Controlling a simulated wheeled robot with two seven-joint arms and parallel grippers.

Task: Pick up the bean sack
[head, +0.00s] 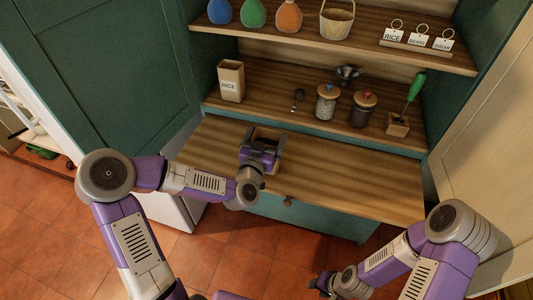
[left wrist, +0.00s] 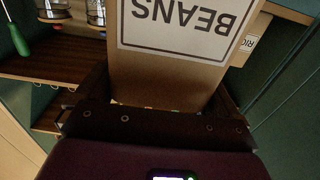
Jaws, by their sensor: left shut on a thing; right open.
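The bean sack shows large in the left wrist view (left wrist: 170,70), a tan box-shaped bag with a white label reading BEANS, upside down in that view. My left gripper (head: 262,150) is shut on it, one finger on each side. In the head view the gripper hides most of the sack; only its open top (head: 267,133) shows, over the lower wooden counter. I cannot tell whether its base touches the counter. My right gripper (head: 321,284) is open and empty, low in front of the cabinet, away from the sack.
A rice sack (head: 231,82) stands on the middle shelf (head: 275,85), with a spoon (head: 298,98), two lidded jars (head: 326,101) (head: 362,108) and a green-handled tool in a block (head: 398,124). The counter (head: 350,180) is clear to the right.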

